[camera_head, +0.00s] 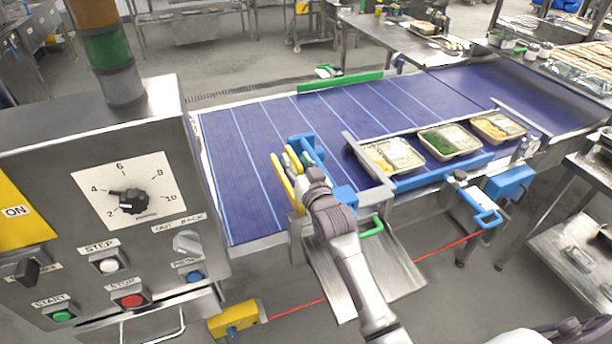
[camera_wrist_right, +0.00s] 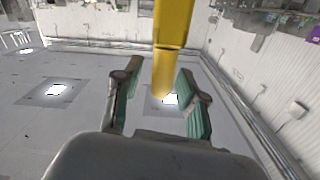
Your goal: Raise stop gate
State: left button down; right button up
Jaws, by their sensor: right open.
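My right gripper (camera_head: 292,160) is at the near edge of the blue conveyor belt, its arm coming up from the bottom. It is open. A yellow bar (camera_head: 283,187) stands beside the fingers; in the right wrist view the yellow bar (camera_wrist_right: 172,40) passes between the green-padded fingers (camera_wrist_right: 160,100), and I cannot tell whether they touch it. A blue bracket (camera_head: 308,147) is just beyond the gripper. A metal bar (camera_head: 367,160) lies across the belt in front of the first tray and looks like the stop gate. My left gripper is not in view.
Several food trays stand in line on the belt, the nearest one (camera_head: 402,156) at the metal bar. A control box (camera_head: 95,165) with a dial and buttons fills the left. A steel chute (camera_head: 400,270) lies below the belt's near edge. The belt's left part (camera_head: 250,140) is clear.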

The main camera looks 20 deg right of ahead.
jog(key=s, duration=0.9)
jog(key=shift+s+d, duration=0.15)
jog(key=shift+s, duration=0.2)
